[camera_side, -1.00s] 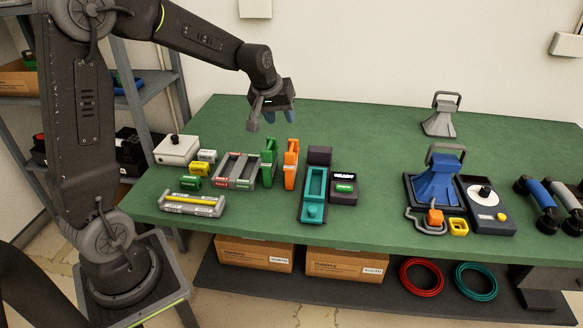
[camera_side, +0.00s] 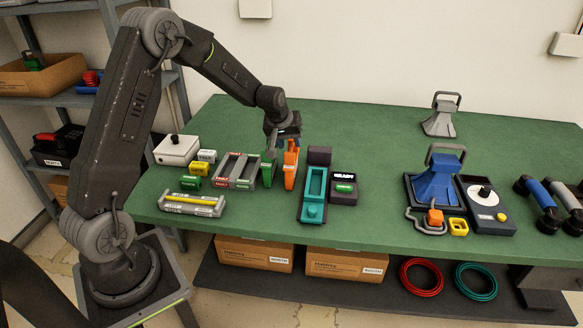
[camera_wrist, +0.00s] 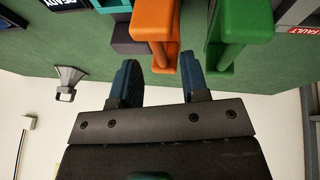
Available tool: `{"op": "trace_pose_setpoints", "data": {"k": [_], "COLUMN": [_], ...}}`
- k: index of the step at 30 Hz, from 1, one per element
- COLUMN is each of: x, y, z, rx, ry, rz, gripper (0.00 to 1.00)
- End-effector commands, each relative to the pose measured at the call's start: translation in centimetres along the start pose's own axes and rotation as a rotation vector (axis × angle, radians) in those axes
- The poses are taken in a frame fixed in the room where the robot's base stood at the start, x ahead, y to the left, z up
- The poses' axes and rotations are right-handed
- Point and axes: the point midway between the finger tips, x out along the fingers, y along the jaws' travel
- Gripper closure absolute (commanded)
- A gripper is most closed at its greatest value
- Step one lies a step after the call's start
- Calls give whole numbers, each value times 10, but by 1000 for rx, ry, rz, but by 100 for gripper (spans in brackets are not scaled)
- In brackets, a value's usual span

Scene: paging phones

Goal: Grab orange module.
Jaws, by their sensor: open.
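The orange module (camera_side: 290,171) stands upright on the green table, just right of the green module (camera_side: 268,172). My gripper (camera_side: 283,139) is low, at the top and back of these two modules, and its fingers are partly hidden in the side view. In the wrist view my gripper (camera_wrist: 158,66) is open, with two blue fingers. The orange module (camera_wrist: 155,22) lies ahead with its narrow handle part between the fingertips. The green module (camera_wrist: 240,28) is close to the right finger. I cannot tell if any finger touches a module.
A grey tray with FAULT labels (camera_side: 217,178) stands left of the green module. A teal and dark unit (camera_side: 312,190) stands close to the right, beside a READY box (camera_side: 344,188). The table (camera_side: 370,140) behind is clear up to a grey handled stand (camera_side: 440,118).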

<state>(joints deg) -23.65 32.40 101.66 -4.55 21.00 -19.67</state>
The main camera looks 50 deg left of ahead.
Motion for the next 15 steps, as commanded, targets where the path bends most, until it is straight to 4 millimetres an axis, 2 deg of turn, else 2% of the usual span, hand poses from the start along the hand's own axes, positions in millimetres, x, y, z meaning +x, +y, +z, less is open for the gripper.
{"op": "trace_pose_setpoints", "data": {"k": [3, 6, 15], "x": [20, 30, 34], "y": [-1, -1, -1], "z": [1, 0, 0], "rx": [0, -1, -1], "ry": [-2, -1, 0], "rz": [-1, -1, -1], "gripper": [59, 59, 59]}}
